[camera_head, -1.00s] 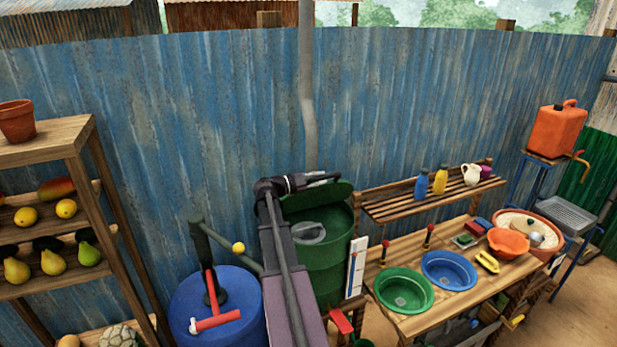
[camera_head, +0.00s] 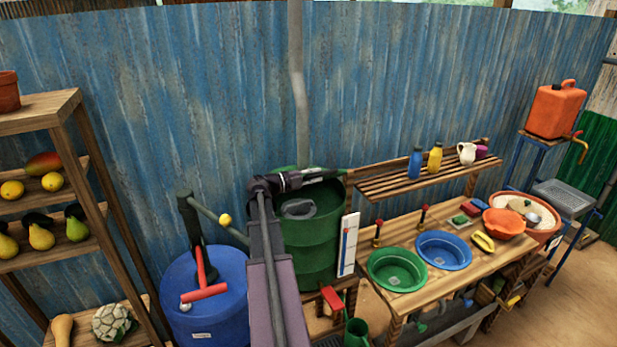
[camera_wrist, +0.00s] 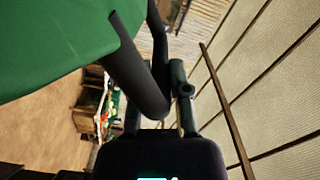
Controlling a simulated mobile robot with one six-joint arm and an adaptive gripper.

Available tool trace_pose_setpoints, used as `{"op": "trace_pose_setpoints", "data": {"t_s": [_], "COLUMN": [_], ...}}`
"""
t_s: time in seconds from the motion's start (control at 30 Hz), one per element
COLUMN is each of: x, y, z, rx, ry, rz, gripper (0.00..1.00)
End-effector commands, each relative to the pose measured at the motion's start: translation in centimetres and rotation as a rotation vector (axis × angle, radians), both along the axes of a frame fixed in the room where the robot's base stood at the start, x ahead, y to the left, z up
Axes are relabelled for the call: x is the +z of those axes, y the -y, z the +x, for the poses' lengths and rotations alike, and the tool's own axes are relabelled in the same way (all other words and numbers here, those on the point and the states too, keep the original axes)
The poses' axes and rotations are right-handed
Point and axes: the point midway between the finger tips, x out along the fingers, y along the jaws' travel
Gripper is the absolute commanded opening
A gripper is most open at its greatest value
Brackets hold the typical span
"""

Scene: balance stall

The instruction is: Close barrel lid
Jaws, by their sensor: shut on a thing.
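The green barrel (camera_head: 312,245) stands at the middle of the head view, and its mouth is open toward me with a grey thing (camera_head: 298,208) showing inside. The green lid (camera_head: 308,171) is up at the back of the barrel, mostly hidden behind my arm; its angle is hard to tell. In the wrist view the lid (camera_wrist: 50,40) fills the upper left, with a dark curved handle (camera_wrist: 135,75) on it. My gripper (camera_wrist: 160,112) is shut on this handle. In the head view my gripper (camera_head: 325,174) is small and dark beside the lid.
A blue barrel (camera_head: 205,290) with a red-handled tool stands at left. A fruit shelf (camera_head: 85,200) is farther left. At right is a wooden bench (camera_head: 410,300) with green and blue basins, below a slatted shelf (camera_head: 400,197). A blue metal fence (camera_head: 200,100) stands close behind.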

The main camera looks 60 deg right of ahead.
Motion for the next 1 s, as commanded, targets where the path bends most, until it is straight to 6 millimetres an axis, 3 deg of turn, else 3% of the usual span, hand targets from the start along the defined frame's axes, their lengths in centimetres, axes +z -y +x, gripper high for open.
{"op": "trace_pose_setpoints", "data": {"t_s": [0.37, 0.4, 0.5, 1.0], "x": [0.0, 0.0, 0.01, 0.0], "y": [0.4, 0.41, 0.41, 0.13], "z": [-0.62, -0.64, -0.66, -0.45], "rx": [-0.011, -0.012, -0.012, -0.011], "ry": [0.001, 0.001, 0.001, 0.001], "rz": [-0.002, -0.002, -0.002, -0.002], "gripper": [0.0, 0.36, 0.58, 0.58]}}
